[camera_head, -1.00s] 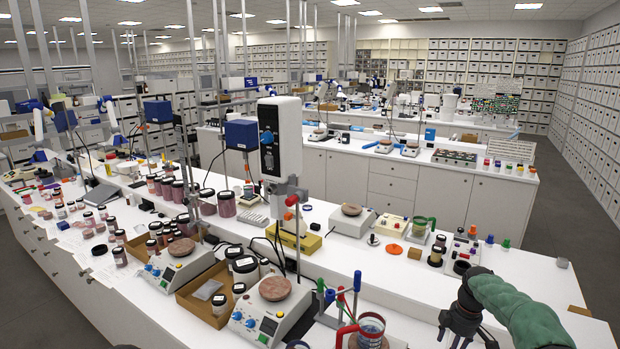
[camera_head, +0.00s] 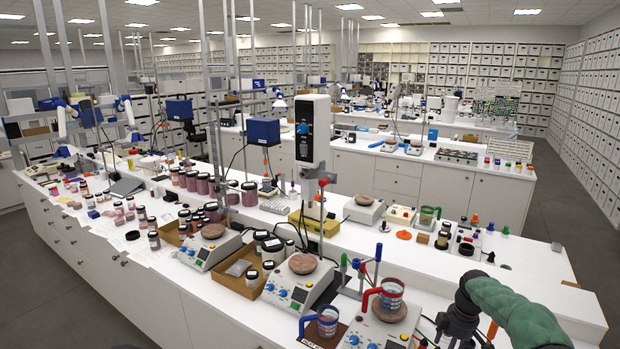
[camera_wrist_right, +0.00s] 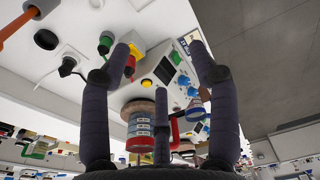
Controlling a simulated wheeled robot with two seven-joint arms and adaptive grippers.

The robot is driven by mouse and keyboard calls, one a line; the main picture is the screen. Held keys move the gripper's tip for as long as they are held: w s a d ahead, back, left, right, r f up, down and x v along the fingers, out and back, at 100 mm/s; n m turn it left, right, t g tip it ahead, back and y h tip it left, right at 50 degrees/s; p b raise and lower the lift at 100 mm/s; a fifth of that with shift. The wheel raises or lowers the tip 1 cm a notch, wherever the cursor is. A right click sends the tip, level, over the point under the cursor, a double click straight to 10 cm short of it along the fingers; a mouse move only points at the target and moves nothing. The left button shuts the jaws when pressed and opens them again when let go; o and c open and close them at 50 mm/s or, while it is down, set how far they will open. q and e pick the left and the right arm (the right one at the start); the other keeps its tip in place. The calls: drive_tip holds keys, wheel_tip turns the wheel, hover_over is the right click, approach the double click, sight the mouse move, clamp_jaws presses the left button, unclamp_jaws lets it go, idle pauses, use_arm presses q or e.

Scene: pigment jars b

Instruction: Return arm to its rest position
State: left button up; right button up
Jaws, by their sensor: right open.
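My right arm in its green sleeve (camera_head: 515,308) reaches in from the lower right of the head view. My right gripper (camera_head: 458,334) hangs dark at its end, over the near right part of the bench. In the right wrist view the gripper (camera_wrist_right: 160,60) has its fingers spread, with nothing held between them. A mug with a red handle (camera_head: 391,294) stands on a hotplate (camera_head: 352,335) to the left of the gripper. This mug also shows beyond the fingers in the wrist view (camera_wrist_right: 140,128). My left gripper is not in view.
A blue-handled mug (camera_head: 327,321) stands on a dark mat at the near edge. Another hotplate (camera_head: 300,285), an open cardboard box (camera_head: 238,283) and many jars crowd the white bench to the left. The bench's right end (camera_head: 535,262) is mostly bare. Grey floor (camera_head: 575,215) lies beyond.

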drive_tip(key=s+a+f+m+y+b, duration=0.1)
drive_tip(key=s+a+f+m+b, duration=0.15)
drive_tip(key=a+f, duration=0.45)
drive_tip(key=s+a+f+m+b, duration=0.1)
drive_tip(key=s+a+f+b, duration=0.25)
drive_tip(key=f, duration=0.85)
drive_tip(key=s+a+f+m+y+b, duration=0.1)
drive_tip(key=s+a+f+m+b, duration=0.1)
drive_tip(key=a+f, duration=0.55)
use_arm(q)
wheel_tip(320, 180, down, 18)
drive_tip(key=b, duration=0.9)
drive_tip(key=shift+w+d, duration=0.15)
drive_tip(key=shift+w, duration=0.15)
use_arm(e)
drive_tip(key=s+a+f+m, duration=0.4)
drive_tip(key=s+f, duration=0.5)
drive_tip(key=s, duration=0.3)
drive_tip(key=s+a+f+m+y, duration=0.1)
drive_tip(key=s+a+f+m, duration=0.3)
drive_tip(key=s, duration=0.9)
drive_tip(key=a+x, duration=0.1)
drive_tip(key=x, duration=0.4)
drive_tip(key=shift+s, duration=0.2)
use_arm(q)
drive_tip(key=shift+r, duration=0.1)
use_arm(e)
drive_tip(key=shift+m, duration=0.25)
